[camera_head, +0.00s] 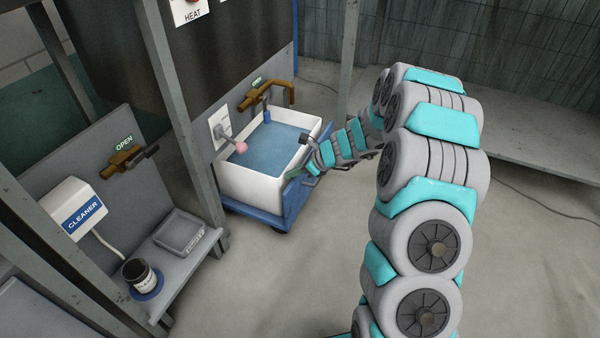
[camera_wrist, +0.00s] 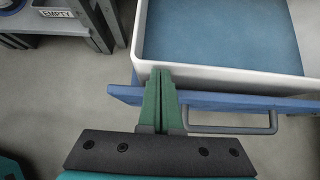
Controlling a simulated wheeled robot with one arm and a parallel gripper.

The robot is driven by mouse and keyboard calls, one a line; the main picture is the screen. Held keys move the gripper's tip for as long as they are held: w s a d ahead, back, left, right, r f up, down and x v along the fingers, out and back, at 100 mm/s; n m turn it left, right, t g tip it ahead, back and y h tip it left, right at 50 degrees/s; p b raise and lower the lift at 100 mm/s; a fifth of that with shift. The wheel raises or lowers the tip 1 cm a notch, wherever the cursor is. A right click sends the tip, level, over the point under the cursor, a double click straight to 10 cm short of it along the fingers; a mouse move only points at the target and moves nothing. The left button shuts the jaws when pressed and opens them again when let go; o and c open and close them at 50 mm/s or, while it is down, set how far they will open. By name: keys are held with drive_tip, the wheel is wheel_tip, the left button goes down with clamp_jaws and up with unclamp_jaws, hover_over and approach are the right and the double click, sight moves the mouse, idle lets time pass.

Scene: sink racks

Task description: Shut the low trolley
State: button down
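The low trolley (camera_head: 262,212) is a blue wheeled base carrying a white tub (camera_head: 255,187) with a blue inside. It stands partly out from under the dark panel. Its blue front edge (camera_wrist: 215,101) and a grey bar handle (camera_wrist: 235,130) show in the wrist view. My gripper (camera_wrist: 160,75) has its two green fingers together, with nothing seen between them. The fingers overlap the front edge and tub rim in that view, left of the handle; contact is unclear. In the head view my gripper (camera_head: 310,172) is at the trolley's front.
A brass tap (camera_head: 268,93) and a pink-knobbed lever (camera_head: 240,147) are over the tub. Grey frame posts (camera_head: 188,110) stand on either side. The floor (camera_head: 290,285) in front is clear.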

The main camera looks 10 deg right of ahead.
drive_tip(key=w+a+p, duration=0.9)
drive_tip(key=w+a, duration=0.2)
drive_tip(key=a, duration=0.4)
drive_tip(key=shift+w+a, duration=0.2)
drive_tip(key=shift+a, duration=0.1)
drive_tip(key=shift+r, duration=0.1)
